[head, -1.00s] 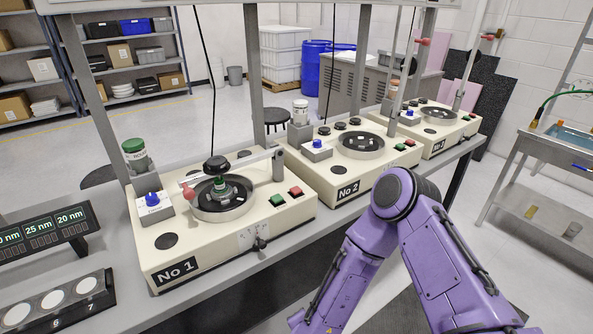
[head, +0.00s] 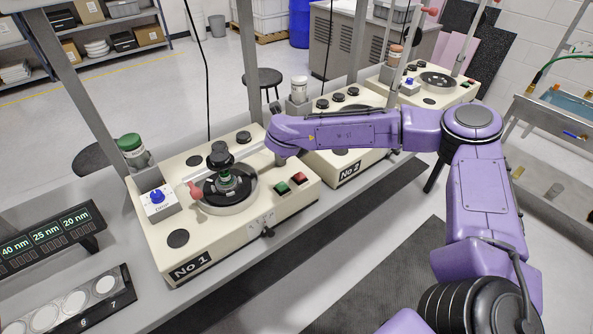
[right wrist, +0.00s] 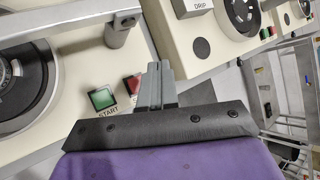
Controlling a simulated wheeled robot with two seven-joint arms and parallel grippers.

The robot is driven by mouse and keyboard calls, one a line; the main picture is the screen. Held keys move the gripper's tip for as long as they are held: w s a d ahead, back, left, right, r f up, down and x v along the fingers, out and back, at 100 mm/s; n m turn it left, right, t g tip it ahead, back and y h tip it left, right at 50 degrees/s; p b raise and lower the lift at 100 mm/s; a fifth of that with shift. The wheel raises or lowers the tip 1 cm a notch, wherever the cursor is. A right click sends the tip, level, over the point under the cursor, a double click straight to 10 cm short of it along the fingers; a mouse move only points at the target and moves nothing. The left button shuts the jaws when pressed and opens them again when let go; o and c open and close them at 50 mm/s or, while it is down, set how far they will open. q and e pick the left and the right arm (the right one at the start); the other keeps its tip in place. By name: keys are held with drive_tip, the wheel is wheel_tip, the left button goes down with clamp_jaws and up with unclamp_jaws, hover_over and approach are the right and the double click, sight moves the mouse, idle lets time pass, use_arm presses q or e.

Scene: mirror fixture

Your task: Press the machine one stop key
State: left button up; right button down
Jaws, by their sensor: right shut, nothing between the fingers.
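Machine No 1 (head: 190,232) is a cream box with a round polishing plate, in the middle of the head view. Its red stop key (head: 299,179) is to the right of the green start key (head: 281,188), near the front right corner. In the right wrist view, the red key (right wrist: 131,84) is partly covered by my right gripper (right wrist: 158,68), beside the green key (right wrist: 101,98) marked START. The right gripper is shut and empty. Its fingertips appear just right of the red key; I cannot tell the height gap. My left gripper is not in view.
A metal arm with a pink-red knob (head: 195,190) lies across the plate of No 1. Machine No 2 (head: 349,173) stands to the right, partly behind my right arm. A blue-knob box (head: 157,199) and a thickness display (head: 45,240) are at left.

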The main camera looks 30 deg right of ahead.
sight(299, 177)
wheel_tip(299, 177, down, 9)
drive_tip(key=b, duration=0.6)
drive_tip(key=shift+s+d+b, duration=0.15)
drive_tip(key=shift+b, duration=0.2)
idle(1.6)
drive_tip(key=shift+f+b, duration=0.3)
drive_tip(key=shift+f, duration=0.05)
drive_tip(key=shift+f+b, duration=0.4)
drive_tip(key=shift+f, duration=0.1)
idle(0.6)
drive_tip(key=shift+s+r, duration=0.1)
drive_tip(key=shift+r+p, duration=0.7)
drive_tip(key=shift+r, duration=0.1)
drive_tip(key=shift+r, duration=0.1)
